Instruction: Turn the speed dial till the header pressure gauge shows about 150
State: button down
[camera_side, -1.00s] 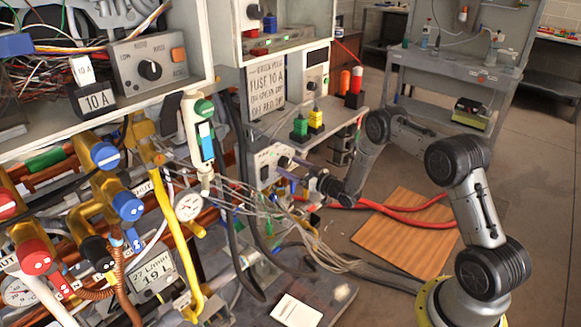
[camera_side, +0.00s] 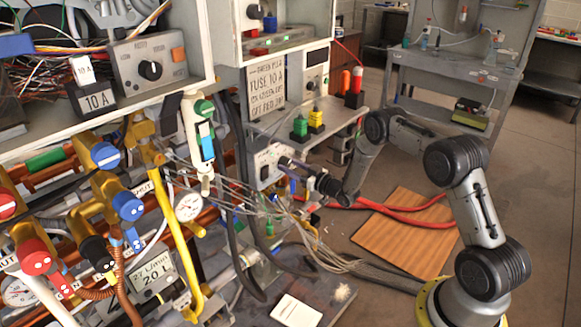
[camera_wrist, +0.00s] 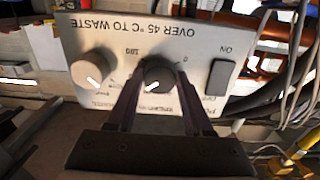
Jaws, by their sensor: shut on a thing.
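In the wrist view a black dial (camera_wrist: 157,75) with a white pointer line sits on a light grey panel (camera_wrist: 100,35) whose lettering appears upside down. My gripper (camera_wrist: 158,88) has its two dark fingers closed on the sides of this dial. The side view shows my gripper (camera_side: 288,164) reaching the front of the same panel (camera_side: 268,157); the dial is hidden there. A round white gauge (camera_side: 188,207) stands on the pipework left of the panel. Its needle is too small to read, and I cannot tell its name.
Beside the held dial are a pale knob (camera_wrist: 92,70) and a dark rocker switch (camera_wrist: 219,77). A bundle of grey cables (camera_side: 310,245) hangs below my gripper. A display box (camera_side: 155,280) shows 27 L/min and 20 L. A wooden board (camera_side: 405,235) lies on the floor.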

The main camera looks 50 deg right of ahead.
jog(key=shift+m, duration=0.6)
jog(key=shift+c, duration=1.5)
grip_release()
jog(key=s, duration=1.4)
jog(key=shift+w, duration=0.1)
